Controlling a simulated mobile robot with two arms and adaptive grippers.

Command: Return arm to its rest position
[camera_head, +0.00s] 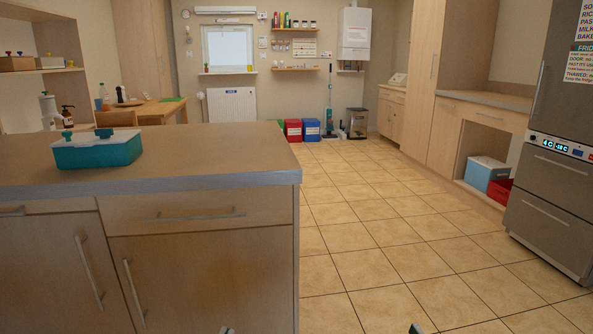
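Only slivers that look like parts of my arms show at the bottom edge of the head view. A small pale tip (226,330) is in front of the counter's cabinet doors, toward the left. A small dark tip (415,329) is over the tiled floor, right of centre. Which parts they are, and whether either gripper is open or shut, cannot be seen. A teal box with a pale lid and teal knobs (98,151) sits on the counter at the left, with no gripper near it.
A wooden counter (215,160) with drawers and doors fills the left foreground. Open tiled floor (385,235) lies to its right. A steel fridge (550,155) stands at the right edge. Green, red and blue bins (311,130) stand at the back wall.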

